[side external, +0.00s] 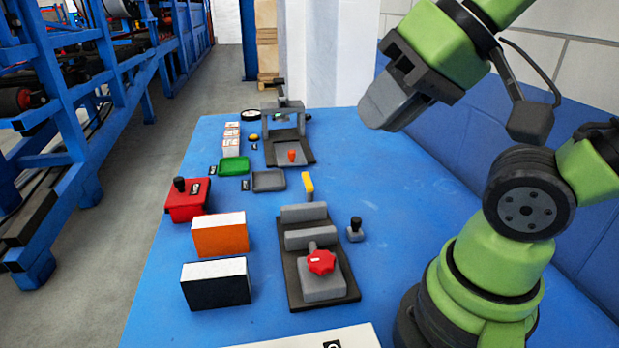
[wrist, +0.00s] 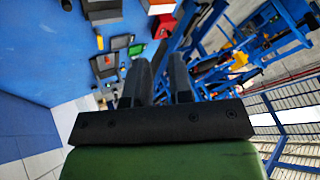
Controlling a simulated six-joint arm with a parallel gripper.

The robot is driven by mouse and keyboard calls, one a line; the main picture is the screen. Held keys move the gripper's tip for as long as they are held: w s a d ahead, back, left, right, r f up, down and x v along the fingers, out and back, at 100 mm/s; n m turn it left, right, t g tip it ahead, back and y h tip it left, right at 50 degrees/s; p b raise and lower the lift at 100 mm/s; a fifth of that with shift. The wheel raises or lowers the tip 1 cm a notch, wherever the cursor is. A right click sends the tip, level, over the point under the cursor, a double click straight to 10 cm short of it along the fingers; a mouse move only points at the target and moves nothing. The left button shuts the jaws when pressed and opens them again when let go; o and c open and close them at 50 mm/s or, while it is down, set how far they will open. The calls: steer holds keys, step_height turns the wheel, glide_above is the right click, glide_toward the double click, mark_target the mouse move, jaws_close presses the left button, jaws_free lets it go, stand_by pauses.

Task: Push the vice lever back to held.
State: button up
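The vice (side external: 300,237) stands on the blue table, with grey jaws on a dark base and a red star knob (side external: 321,262) at its near end. A lever with a yellow handle (side external: 307,184) sticks up at its far end, leaning slightly; it looks small in the wrist view (wrist: 100,42). Whether anything sits between the jaws is unclear. My gripper (side external: 376,112) hangs high over the right side of the table, apart from the vice and lever. In the wrist view its two dark fingers (wrist: 160,62) are apart with nothing between them.
A press-like fixture (side external: 290,135) with an orange knob stands at the back. Left of the vice are orange (side external: 219,235) and black (side external: 216,284) blocks, a red box (side external: 187,203), and green (side external: 234,166) and grey (side external: 269,181) trays. A small black-knobbed piece (side external: 355,231) stands right of it. The table's right side is clear.

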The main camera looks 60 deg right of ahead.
steer(key=shift+w, duration=0.4)
jaws_close()
steer(key=w+d+f+m, duration=0.1)
steer(key=w+d+f, duration=0.2)
steer(key=w+d, duration=0.35)
steer(key=w+d+f, duration=0.2)
steer(key=w+d, duration=0.4)
steer(key=w, duration=0.2)
steer(key=d+f+m+h, duration=0.1)
steer(key=d+f+m, duration=0.1)
steer(key=d+f, duration=1.3)
steer(key=shift+w+d+f+m, duration=0.15)
steer(key=shift+d+f+m, duration=0.2)
steer(key=shift+d, duration=0.8)
